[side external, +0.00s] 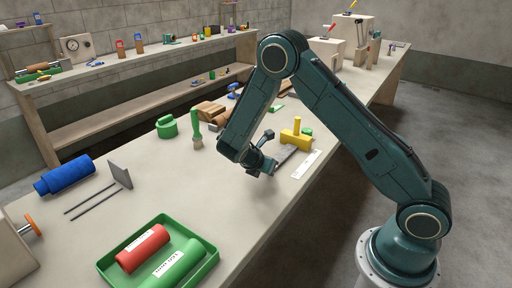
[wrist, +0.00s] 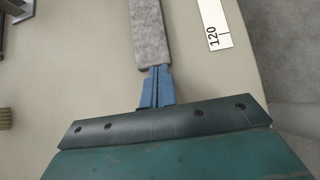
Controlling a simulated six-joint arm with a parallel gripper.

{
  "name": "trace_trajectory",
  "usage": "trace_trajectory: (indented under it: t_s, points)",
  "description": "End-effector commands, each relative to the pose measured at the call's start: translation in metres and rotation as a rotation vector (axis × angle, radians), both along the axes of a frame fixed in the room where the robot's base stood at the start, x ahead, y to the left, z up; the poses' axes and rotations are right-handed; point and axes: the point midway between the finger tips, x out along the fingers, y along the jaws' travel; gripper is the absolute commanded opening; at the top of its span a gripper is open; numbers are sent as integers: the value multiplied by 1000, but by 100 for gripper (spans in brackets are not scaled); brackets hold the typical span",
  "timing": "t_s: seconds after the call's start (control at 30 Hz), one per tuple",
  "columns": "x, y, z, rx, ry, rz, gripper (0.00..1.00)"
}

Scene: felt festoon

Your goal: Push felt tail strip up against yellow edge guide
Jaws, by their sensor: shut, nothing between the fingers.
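The grey felt tail strip (wrist: 149,35) runs up from the middle of the wrist view to its top edge, with its near end at my fingertips. My gripper (wrist: 160,70) has its blue fingers shut together with nothing between them. The fingertips meet the strip's near end in the picture; I cannot tell whether they touch it. In the side view my gripper (side external: 256,168) is low over the bench, and a grey piece that looks like the strip (side external: 283,154) lies beyond it. The yellow edge guide (side external: 296,135) stands behind that piece and is out of the wrist view.
A white ruler marked 120 (wrist: 218,22) lies right of the strip. A green tray (side external: 203,276) with red and green rolls, a blue roll (side external: 65,176), a green-handled brush (side external: 196,130) and wooden blocks (side external: 208,110) are on the bench (side external: 150,185). The front middle is clear.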

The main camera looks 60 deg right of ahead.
Motion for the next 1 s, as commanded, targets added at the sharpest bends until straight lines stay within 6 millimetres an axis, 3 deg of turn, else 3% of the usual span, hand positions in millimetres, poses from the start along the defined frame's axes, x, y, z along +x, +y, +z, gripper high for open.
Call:
trace_trajectory:
  t_s: [0.27, 0.57, 1.0]
  points:
    - [0, 6, 0, -3, 0, -1, 0]
    - [1, 43, 0, 0, 0, 4, 0]
    - [1, 94, 53, 1, -3, 3, 0]
